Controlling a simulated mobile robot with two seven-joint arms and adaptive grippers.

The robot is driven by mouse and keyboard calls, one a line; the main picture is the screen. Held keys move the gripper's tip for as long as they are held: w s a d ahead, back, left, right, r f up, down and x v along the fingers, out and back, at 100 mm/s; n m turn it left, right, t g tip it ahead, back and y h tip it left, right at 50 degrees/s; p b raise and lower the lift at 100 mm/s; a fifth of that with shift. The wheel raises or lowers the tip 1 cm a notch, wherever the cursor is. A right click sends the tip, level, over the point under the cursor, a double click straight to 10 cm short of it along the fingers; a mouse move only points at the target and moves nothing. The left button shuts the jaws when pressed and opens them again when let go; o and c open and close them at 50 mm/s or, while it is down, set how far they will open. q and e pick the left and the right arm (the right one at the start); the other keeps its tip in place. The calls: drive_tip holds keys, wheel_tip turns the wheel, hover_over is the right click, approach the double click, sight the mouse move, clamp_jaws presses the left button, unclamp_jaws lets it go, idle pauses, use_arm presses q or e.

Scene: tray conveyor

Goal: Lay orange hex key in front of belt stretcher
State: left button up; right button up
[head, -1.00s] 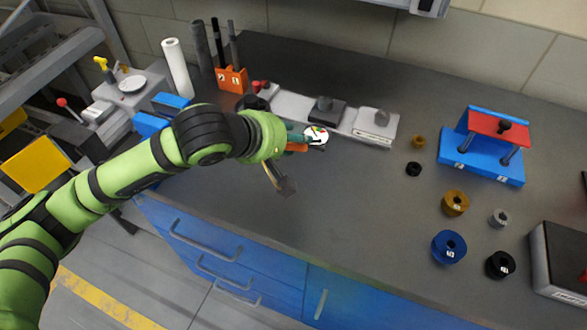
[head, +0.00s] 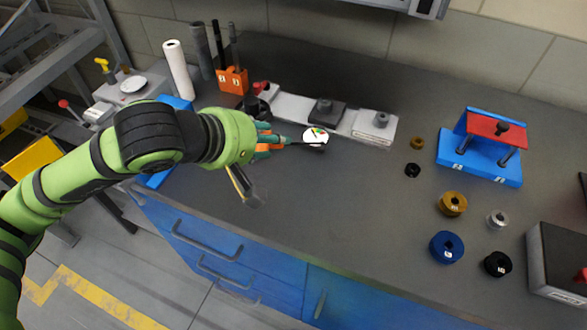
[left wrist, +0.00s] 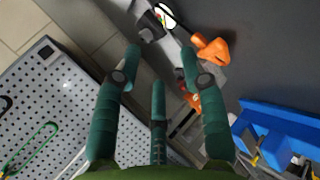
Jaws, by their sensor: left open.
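My left gripper (head: 278,141) is open over the bench, in front of the long pale fixture. Its green fingers stand apart in the left wrist view (left wrist: 160,70). An orange piece (left wrist: 212,49), which looks like the orange hex key's handle, lies just beyond the right-hand fingertip there. In the head view, orange (head: 264,152) shows beside the fingers, and a thin dark shaft runs right toward a white disc (head: 315,135). The pale fixture (head: 290,105) carries dark blocks; I cannot tell whether it is the belt stretcher. My right gripper is not in view.
A blue stand with a red plate (head: 490,124) is at the right, with several loose collars near it. An orange tool holder (head: 233,80) and a white roll (head: 177,68) stand at the back left. The middle front of the bench is clear.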

use_arm(q)
wheel_tip(320, 180, up, 8)
drive_tip(key=s+a+p, duration=0.1)
drive_tip(key=p, duration=0.2)
drive_tip(key=shift+s+a, duration=0.3)
drive_tip(key=shift+s, duration=0.1)
